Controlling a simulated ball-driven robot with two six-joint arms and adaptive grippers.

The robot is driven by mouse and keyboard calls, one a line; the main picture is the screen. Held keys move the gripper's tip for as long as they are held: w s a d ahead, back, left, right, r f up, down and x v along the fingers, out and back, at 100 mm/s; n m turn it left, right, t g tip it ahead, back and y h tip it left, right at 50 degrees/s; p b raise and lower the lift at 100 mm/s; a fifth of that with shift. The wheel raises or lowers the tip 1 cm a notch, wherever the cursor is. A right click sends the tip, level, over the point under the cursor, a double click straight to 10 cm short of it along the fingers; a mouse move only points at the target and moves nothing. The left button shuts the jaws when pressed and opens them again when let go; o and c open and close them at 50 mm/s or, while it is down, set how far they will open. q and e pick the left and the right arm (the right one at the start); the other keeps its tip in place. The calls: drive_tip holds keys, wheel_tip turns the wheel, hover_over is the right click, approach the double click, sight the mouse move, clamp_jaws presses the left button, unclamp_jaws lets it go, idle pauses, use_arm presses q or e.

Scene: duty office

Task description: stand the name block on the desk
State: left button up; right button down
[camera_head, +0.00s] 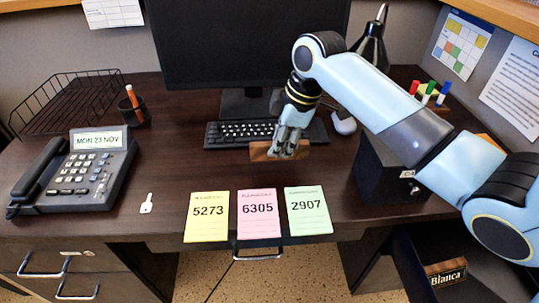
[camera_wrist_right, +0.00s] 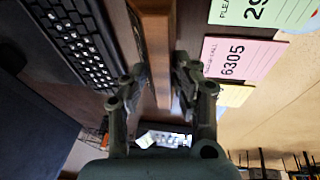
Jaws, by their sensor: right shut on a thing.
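My right gripper (camera_head: 288,141) is shut on a wooden name block (camera_head: 262,151) just in front of the keyboard. In the right wrist view the block (camera_wrist_right: 158,60) runs between the two fingers of the gripper (camera_wrist_right: 166,85), with a dark strip on its keyboard side. I cannot read any name on it, and I cannot tell whether it touches the desk (camera_head: 165,165). A second wooden block, lettered "Bianca" (camera_head: 446,273), sits low at the right, below the desk top. My left gripper is not in view.
Yellow (camera_head: 207,225), pink (camera_head: 258,222) and green (camera_head: 308,219) number cards lie along the front edge. The keyboard (camera_head: 235,134) is behind the block. A phone (camera_head: 80,170) and key (camera_head: 147,203) are left; a black box (camera_head: 385,175) is right. Bare desk lies between key and keyboard.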

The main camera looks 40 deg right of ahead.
drive_tip(key=shift+w+a+f, duration=0.3)
drive_tip(key=shift+w+f, duration=0.1)
drive_tip(key=shift+w, duration=0.1)
drive_tip(key=shift+w+a+f, duration=0.25)
drive_tip(key=shift+w+f, duration=0.15)
drive_tip(key=shift+w, duration=0.1)
drive_tip(key=shift+f+b, duration=0.35)
drive_tip(key=shift+f, duration=1.55)
drive_tip(key=c, duration=1)
unclamp_jaws()
drive_tip(key=p+v, duration=0.2)
drive_tip(key=v, duration=1)
